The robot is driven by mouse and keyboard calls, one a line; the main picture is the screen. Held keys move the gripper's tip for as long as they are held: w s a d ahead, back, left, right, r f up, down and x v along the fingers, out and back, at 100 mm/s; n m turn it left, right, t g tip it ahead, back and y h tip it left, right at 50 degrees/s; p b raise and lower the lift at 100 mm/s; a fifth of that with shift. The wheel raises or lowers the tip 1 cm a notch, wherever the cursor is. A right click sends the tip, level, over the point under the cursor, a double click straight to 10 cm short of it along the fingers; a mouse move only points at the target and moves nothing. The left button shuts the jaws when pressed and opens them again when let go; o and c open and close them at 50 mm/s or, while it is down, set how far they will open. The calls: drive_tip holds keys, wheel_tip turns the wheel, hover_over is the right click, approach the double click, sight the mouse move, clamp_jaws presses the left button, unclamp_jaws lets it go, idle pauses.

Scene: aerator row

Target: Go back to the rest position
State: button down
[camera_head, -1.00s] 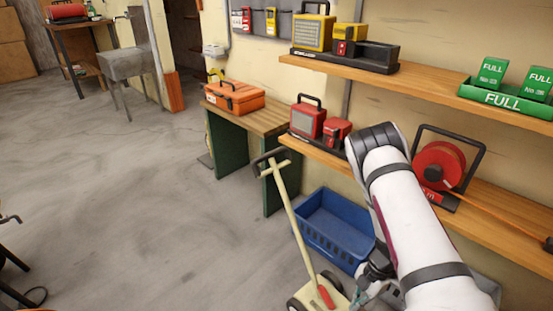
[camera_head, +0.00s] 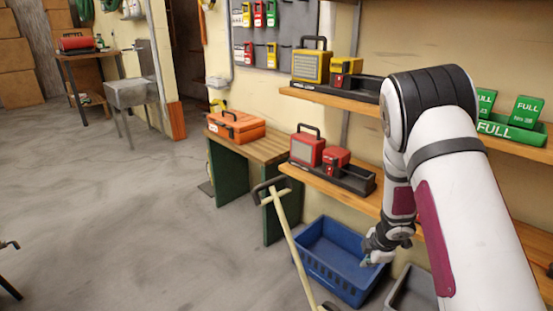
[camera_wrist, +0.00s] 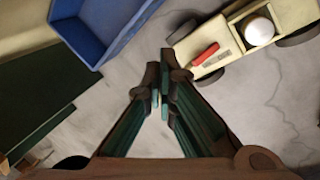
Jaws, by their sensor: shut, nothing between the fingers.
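My gripper (camera_wrist: 160,102) is shut with nothing between its fingers. In the wrist view it points down over bare grey floor, between a blue basket and a cream wheeled cart. In the head view my gripper (camera_head: 368,260) hangs small and low at the end of my white arm, in front of the blue basket's right side. My arm rises on the right and bends at a high elbow in front of the shelves.
The blue basket (camera_head: 312,266) stands below wooden shelves (camera_head: 345,193), next to a grey bin (camera_head: 408,296). The cart's handle (camera_head: 285,225) rises in front; its deck shows in the wrist view (camera_wrist: 228,60). An orange case (camera_head: 236,127) sits on a bench. Open floor lies left.

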drive_tip(key=d+r+m+t+h, duration=0.1)
drive_tip(key=d+r+m+h, duration=0.15)
drive_tip(key=r, duration=0.65)
drive_tip(key=d+r+m+t+h, duration=0.1)
drive_tip(key=d+r+m, duration=0.15)
drive_tip(key=r, duration=0.55)
drive_tip(key=s+r+m+g+h, duration=0.1)
drive_tip(key=s+r+m+h, duration=0.1)
drive_tip(key=s+r+m, duration=0.7)
drive_tip(key=s+a+r+m+g+y, duration=0.2)
drive_tip(key=s+a, duration=0.3)
drive_tip(key=s, duration=0.6)
drive_tip(key=s+a+r+m+g+y, duration=0.1)
drive_tip(key=s+a+r+y, duration=0.2)
drive_tip(key=s, duration=0.9)
drive_tip(key=s+a+r+m+g+y, duration=0.1)
drive_tip(key=s+a+r+m+g, duration=0.1)
drive_tip(key=s+a, duration=0.65)
drive_tip(key=s+d+r+t+p, duration=0.1)
drive_tip(key=r+t+p, duration=0.1)
drive_tip(key=r+p, duration=1.4)
drive_tip(key=s+d+r+n+t+p, duration=0.1)
drive_tip(key=d+r+t+p, duration=0.1)
drive_tip(key=r+p, duration=1.4)
drive_tip(key=v, duration=0.2)
drive_tip(key=shift+r, duration=0.3)
